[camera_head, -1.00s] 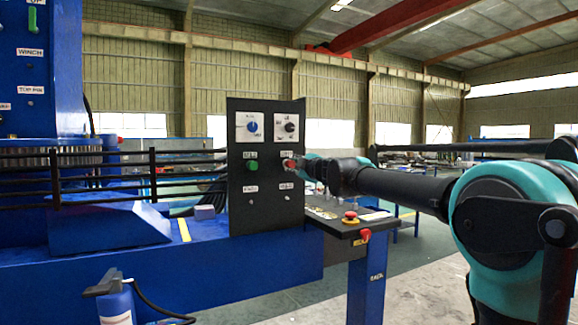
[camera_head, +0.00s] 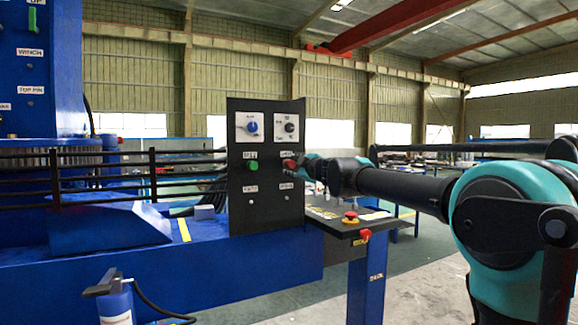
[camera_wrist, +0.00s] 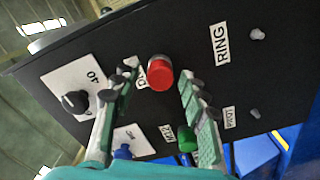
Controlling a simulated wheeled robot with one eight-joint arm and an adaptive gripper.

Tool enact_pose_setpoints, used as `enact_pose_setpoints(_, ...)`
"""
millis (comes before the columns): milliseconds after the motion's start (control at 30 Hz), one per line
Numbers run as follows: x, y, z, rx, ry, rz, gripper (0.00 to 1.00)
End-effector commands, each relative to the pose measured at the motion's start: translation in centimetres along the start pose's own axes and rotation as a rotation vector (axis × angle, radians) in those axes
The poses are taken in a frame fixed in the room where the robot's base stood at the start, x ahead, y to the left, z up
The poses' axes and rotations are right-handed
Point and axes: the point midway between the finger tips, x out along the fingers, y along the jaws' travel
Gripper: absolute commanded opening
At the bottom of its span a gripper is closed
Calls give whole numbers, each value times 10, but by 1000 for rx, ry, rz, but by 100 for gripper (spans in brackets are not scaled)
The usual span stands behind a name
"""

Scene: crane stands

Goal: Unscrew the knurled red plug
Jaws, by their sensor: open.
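The red plug (camera_head: 289,164) sits on the right side of the black panel (camera_head: 266,215). In the wrist view, the red plug (camera_wrist: 159,75) is a round cap standing out from the panel. My gripper (camera_wrist: 159,80) is open, with one green-padded finger on each side of the plug. Gaps show between the fingers and the plug, and I cannot tell whether the fingertips reach past its face. In the head view, my gripper (camera_head: 306,167) is at the panel, partly hidden by my wrist.
A green button (camera_wrist: 187,138) lies beside the right finger. A black knob (camera_wrist: 75,101) is left of the left finger, and a blue knob (camera_wrist: 122,152) is lower down. A red emergency button (camera_head: 350,216) stands on the console shelf below my arm.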

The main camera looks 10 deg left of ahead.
Motion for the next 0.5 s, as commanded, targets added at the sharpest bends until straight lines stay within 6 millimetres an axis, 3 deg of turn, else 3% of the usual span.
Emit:
enact_pose_setpoints(200,0,0,0,252,0,0,44)
enact_pose_setpoints(500,0,0,0,424,0,0,44)
